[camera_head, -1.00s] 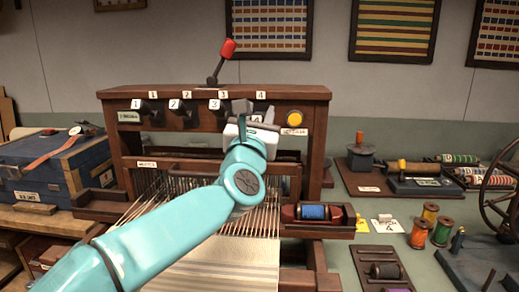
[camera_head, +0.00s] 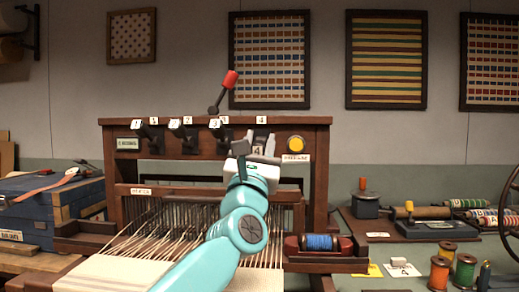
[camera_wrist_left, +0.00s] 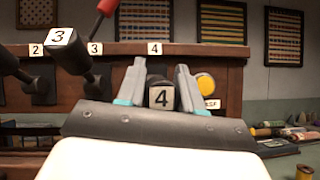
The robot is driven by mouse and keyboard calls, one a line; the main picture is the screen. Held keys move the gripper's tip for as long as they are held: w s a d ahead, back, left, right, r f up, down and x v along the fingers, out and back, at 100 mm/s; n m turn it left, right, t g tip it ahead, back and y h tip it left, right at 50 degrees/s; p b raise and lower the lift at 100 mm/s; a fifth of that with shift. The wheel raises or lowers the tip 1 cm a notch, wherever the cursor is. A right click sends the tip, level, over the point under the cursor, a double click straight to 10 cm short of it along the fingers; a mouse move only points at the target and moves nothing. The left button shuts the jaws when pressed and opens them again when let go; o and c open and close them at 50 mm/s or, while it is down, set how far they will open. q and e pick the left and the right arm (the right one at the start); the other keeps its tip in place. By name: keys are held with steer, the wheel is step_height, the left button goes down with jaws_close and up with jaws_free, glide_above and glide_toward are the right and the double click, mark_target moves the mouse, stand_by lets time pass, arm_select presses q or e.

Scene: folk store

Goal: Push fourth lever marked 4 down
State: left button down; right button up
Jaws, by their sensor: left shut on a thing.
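The wooden loom frame (camera_head: 180,128) carries a row of black levers with numbered white tags. The fourth lever (camera_wrist_left: 162,95), with a "4" on its end face, sits between the two fingers of my left gripper in the left wrist view. My left gripper (camera_head: 258,143) is shut on it, in front of the loom's crossbar. Lever 3 (camera_wrist_left: 72,50) sticks out to the left, with its end higher in the wrist view than the end of lever 4. In the head view my gripper partly hides lever 4. My right gripper is not in view.
A red-tipped handle (camera_head: 229,80) rises above the loom top. A yellow button (camera_head: 296,144) is just right of lever 4. Warp threads (camera_head: 190,215) and a blue spool (camera_head: 319,242) lie below. A blue box (camera_head: 35,210) stands at left.

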arm_select(q)
steer(key=c, duration=1)
jaws_free()
steer(key=shift+o, duration=1)
steer(key=shift+s+r, duration=0.1)
steer(key=shift+s, duration=0.1)
steer(key=shift+w, duration=0.15)
steer(key=shift+s+f, duration=0.25)
steer(key=b+v, duration=0.7)
steer(key=v, duration=0.8)
steer(key=shift+s+f, duration=0.25)
steer(key=shift+f, duration=0.05)
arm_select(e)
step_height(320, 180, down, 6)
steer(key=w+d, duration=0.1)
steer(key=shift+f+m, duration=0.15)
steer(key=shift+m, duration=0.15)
